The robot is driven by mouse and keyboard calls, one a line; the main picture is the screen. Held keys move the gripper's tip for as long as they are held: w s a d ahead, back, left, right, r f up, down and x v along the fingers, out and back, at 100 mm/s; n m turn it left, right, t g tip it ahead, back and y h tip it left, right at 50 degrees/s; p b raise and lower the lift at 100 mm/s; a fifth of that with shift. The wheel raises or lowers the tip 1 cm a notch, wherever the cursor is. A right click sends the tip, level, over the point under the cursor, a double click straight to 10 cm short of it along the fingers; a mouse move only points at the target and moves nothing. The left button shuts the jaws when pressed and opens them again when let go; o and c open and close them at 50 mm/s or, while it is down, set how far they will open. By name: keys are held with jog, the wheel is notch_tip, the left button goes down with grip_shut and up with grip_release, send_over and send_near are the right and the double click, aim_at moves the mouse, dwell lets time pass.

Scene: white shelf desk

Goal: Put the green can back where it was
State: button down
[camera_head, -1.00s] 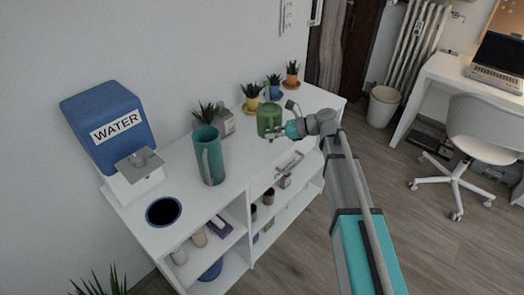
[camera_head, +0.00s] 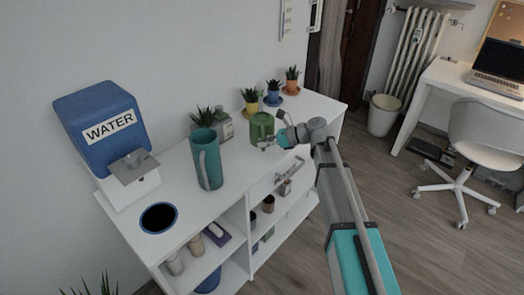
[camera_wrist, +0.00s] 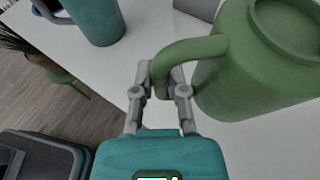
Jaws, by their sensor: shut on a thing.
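The green can (camera_head: 261,127) stands upright on or just above the white shelf top, right of the teal pitcher (camera_head: 207,160). In the wrist view the green can (camera_wrist: 262,62) fills the right side, with its curved handle reaching left between my fingers. My gripper (camera_wrist: 165,88) is shut on that handle. In the head view my gripper (camera_head: 272,142) is at the can's lower right side. I cannot tell whether the can's base touches the top.
The white shelf desk (camera_head: 183,193) carries a blue water dispenser (camera_head: 97,121) and a dark round opening (camera_head: 159,217) at left. Small potted plants in yellow (camera_head: 251,104), blue (camera_head: 273,97) and orange (camera_head: 291,85) pots stand behind the can. Bare top lies between pitcher and can.

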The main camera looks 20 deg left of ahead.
jog(key=shift+w+a+f+b, duration=0.15)
jog(key=shift+a+f+b, duration=0.2)
jog(key=shift+f+b, duration=1.55)
jog(key=shift+f, duration=0.1)
jog(key=shift+f, duration=0.1)
jog(key=c, duration=0.7)
grip_release()
jog(key=shift+r, duration=0.25)
jog(key=p+v, duration=0.4)
jog(key=v, duration=0.8)
jog(key=shift+f, duration=0.1)
